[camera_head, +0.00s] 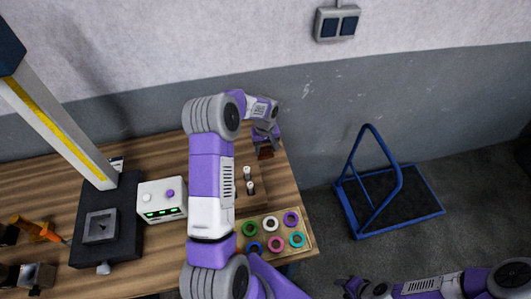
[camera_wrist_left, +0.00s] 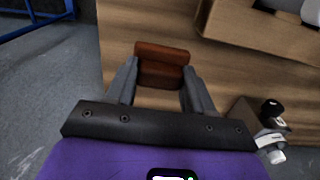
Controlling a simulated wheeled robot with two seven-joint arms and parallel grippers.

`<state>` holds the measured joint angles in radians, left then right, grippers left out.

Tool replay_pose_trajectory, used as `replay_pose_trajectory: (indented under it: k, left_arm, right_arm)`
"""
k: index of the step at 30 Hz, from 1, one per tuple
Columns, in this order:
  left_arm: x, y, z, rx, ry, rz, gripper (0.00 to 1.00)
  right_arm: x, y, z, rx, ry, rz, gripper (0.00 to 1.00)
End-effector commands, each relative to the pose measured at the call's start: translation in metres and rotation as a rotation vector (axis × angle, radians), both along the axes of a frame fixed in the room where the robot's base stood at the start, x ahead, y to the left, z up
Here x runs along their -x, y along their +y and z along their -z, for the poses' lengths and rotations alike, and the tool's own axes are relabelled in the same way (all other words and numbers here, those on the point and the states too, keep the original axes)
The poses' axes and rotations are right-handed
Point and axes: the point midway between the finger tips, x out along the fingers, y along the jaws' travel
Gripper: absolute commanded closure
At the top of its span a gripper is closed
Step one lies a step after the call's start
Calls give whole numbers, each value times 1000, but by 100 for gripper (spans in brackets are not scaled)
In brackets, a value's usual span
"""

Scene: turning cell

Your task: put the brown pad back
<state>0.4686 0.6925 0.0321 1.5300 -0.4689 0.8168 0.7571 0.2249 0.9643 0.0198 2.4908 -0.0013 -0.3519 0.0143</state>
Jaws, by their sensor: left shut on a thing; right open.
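The brown pad (camera_head: 265,154) is a small reddish-brown block held at the tip of my left gripper (camera_head: 266,141), near the right back part of the wooden table. In the left wrist view the pad (camera_wrist_left: 161,62) sits between the two fingers of my left gripper (camera_wrist_left: 160,88), with bare wood behind it. The fingers are shut on it. I cannot tell its exact height over the table. My right gripper (camera_head: 352,287) is open and empty at the bottom of the head view, away from the table.
A tray with several coloured rings (camera_head: 298,240) lies at the table's front right. A white box with green displays (camera_head: 161,200) is left. A blue-framed cart (camera_head: 397,207) stands on the floor.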

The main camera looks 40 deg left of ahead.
Motion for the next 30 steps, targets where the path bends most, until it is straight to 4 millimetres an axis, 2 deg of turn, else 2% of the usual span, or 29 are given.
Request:
replay_pose_trajectory:
  k: [7, 19, 20, 24, 30]
  left_arm:
    - [1, 0, 32, 2, 3, 1, 76]
    - [0, 0, 40, 0, 0, 1, 76]
    - [0, 0, 39, 0, 0, 1, 45]
    - [0, 0, 39, 1, 1, 0, 23]
    - [0, 0, 38, 1, 1, 0, 22]
  right_arm:
    - [0, 0, -2, 0, 0, 0, 57]
    - [0, 0, 3, 0, 0, 0, 57]
    - [0, 0, 3, 0, 0, 0, 57]
    - [0, 0, 2, 0, 0, 0, 57]
    - [0, 0, 2, 0, 0, 0, 57]
